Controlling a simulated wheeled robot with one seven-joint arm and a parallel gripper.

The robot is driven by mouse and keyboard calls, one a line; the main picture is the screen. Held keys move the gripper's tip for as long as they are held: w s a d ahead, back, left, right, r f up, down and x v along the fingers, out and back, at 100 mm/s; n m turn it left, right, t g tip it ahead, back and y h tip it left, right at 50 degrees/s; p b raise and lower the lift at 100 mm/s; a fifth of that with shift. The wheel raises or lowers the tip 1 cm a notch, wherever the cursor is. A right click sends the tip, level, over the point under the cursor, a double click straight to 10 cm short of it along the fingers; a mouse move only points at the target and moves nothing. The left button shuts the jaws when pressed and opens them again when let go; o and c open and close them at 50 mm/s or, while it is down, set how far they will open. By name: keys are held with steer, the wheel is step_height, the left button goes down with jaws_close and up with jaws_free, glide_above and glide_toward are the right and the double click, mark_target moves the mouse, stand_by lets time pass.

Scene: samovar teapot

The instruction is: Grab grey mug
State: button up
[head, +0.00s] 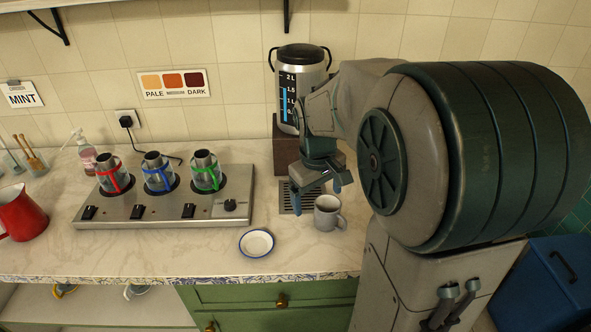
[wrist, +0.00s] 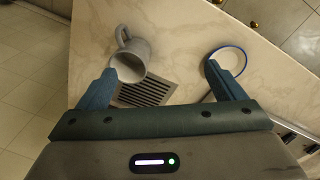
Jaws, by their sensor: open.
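The grey mug (head: 326,213) stands upright on the counter, at the front right edge of the drip grate, with its handle to the right. In the wrist view the mug (wrist: 136,57) is beyond my left finger, whose tip overlaps its lower left part. My gripper (head: 320,186) is open and empty, above the grate and behind the mug in the head view. In the wrist view my gripper (wrist: 162,83) has its two blue fingers wide apart, with the grate between them. The mug is not between the fingers.
A blue-rimmed white saucer (head: 257,243) lies left of the mug. A metal burner plate (head: 160,200) with three colour-banded pots is further left. The silver urn (head: 300,62) stands on a dark block (head: 287,157) behind.

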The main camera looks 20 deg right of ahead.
steer(key=n+y+p, duration=0.1)
steer(key=n+p, duration=0.1)
glide_toward(329, 215)
steer(key=w+d, duration=0.1)
steer(key=w, duration=0.2)
steer(key=shift+g, duration=0.4)
steer(key=f, duration=1.3)
steer(key=shift+w+d+f+p, duration=0.2)
steer(key=shift+p, duration=0.1)
steer(key=c, duration=1.2)
